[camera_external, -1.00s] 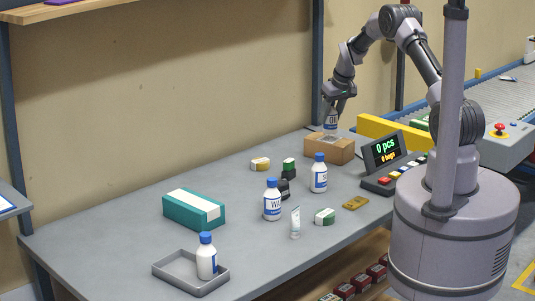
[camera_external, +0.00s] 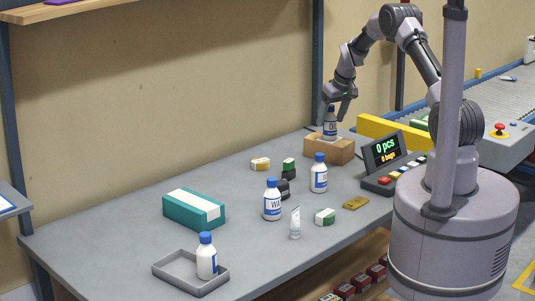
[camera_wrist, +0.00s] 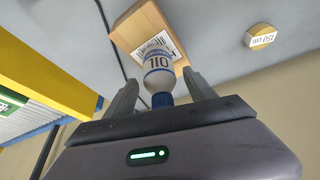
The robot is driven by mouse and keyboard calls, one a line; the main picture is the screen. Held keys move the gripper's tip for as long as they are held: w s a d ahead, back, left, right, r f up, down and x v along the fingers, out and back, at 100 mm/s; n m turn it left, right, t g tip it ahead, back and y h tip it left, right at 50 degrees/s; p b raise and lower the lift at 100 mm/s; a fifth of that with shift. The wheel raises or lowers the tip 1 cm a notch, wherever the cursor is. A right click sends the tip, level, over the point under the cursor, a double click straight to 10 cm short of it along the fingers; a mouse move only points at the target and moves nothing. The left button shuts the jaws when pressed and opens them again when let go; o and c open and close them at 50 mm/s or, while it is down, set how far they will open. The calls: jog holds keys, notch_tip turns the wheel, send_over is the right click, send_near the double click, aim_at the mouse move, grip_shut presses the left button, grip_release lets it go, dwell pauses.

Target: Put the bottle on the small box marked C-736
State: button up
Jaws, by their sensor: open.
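A white oil bottle (camera_external: 330,129) with a blue label stands upright on a small brown cardboard box (camera_external: 343,151) at the back right of the table. In the wrist view the bottle (camera_wrist: 158,62) shows its OIL label upside down and its blue cap towards me. The box (camera_wrist: 137,28) there carries a white barcode label, partly hidden by the bottle; I cannot read C-736 on it. My gripper (camera_external: 339,100) is open just above the bottle, near its cap. In the wrist view its fingers stand apart on either side of the cap.
Two white bottles with blue caps (camera_external: 319,174) (camera_external: 272,200) stand mid-table. Another stands in a grey tray (camera_external: 164,275). A teal box (camera_external: 193,210), a tube (camera_external: 295,222) and small packs lie around. A display console (camera_external: 386,157) and yellow barrier (camera_external: 378,129) are right of the box.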

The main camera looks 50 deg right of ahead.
jog(key=d+p+v, duration=0.1)
jog(key=p+v, duration=0.1)
jog(key=v, duration=0.8)
jog(key=s+a+r, duration=0.7)
jog(key=a+r, duration=0.5)
jog(key=s+a+r+m+t+y, duration=0.1)
jog(key=s+a+r, duration=0.2)
jog(key=s+a, duration=0.35)
jog(key=s+a+r+t+y, duration=0.1)
jog(key=s+a+r, duration=0.1)
jog(key=s+a, duration=0.45)
jog(key=s+a+f+y, duration=0.1)
jog(key=s+a, duration=0.3)
jog(key=s, duration=0.9)
jog(key=shift+f+m, duration=0.3)
jog(key=shift+f, duration=0.35)
